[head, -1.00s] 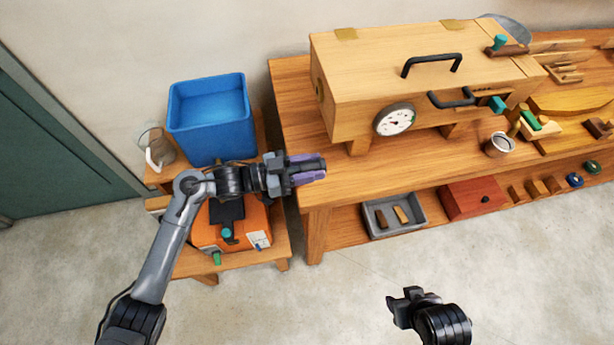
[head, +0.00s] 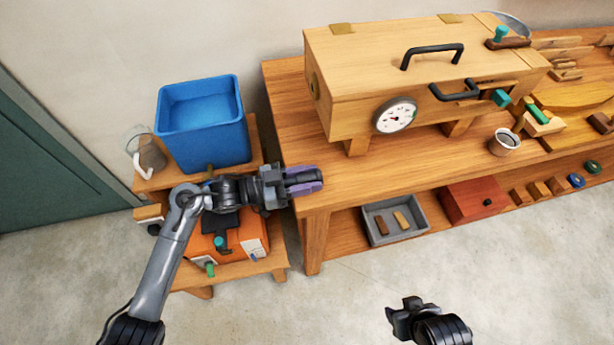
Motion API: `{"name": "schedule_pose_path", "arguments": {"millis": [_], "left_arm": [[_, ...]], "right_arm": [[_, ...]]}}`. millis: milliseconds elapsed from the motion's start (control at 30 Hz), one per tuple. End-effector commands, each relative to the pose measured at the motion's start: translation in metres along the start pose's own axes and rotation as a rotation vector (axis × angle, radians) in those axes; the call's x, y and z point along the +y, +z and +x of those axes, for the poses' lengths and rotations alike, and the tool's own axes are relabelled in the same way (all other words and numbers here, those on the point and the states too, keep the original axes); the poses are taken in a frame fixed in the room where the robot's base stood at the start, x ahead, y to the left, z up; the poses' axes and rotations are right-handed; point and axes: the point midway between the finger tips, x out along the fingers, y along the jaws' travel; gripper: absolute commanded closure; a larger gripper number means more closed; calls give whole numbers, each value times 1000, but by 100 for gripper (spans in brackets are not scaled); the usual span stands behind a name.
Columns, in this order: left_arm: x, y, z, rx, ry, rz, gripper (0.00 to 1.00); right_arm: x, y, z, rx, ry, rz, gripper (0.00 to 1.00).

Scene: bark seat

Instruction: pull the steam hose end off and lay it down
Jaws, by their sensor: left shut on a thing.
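My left gripper (head: 305,181) is shut with its purple fingers over the left front edge of the bench (head: 285,130). It is shut on a small dark thing, which I take to be the steam hose end; the fingers hide most of it. No run of hose shows clearly. The wooden steam box (head: 350,80) stands on the bench behind the gripper, with a brass fitting (head: 314,84) on its left end and nothing seen attached there. My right gripper (head: 405,312) is low in the picture, away from the bench; its jaws are too unclear to read.
An orange unit (head: 205,246) sits under my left arm on a low stand, with a blue tank (head: 205,145) and a glass jug (head: 150,150) behind. A cup (head: 504,142) stands right on the bench. A grey tray (head: 392,222) lies on the shelf. Bench top left of the box is bare.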

Motion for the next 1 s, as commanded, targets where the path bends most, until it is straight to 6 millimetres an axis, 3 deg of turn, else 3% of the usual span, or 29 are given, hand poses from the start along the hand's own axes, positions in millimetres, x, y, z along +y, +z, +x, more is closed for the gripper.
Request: {"name": "schedule_pose_path", "arguments": {"millis": [167,200,400,767,1000], "left_arm": [[0,-1,0,0,0,0,100],[0,-1,0,1,0,0,60],[0,0,0,0,0,0,31],[0,0,-4,-1,-1,0,31],[0,-1,-34,-4,-2,-1,31]], "right_arm": [[1,0,0,-1,4,-4,51],[1,0,0,-1,4,-4,51],[1,0,0,-1,4,-4,51],[0,0,-1,0,-1,2,51],[0,-3,-8,0,-3,5,51]]}}
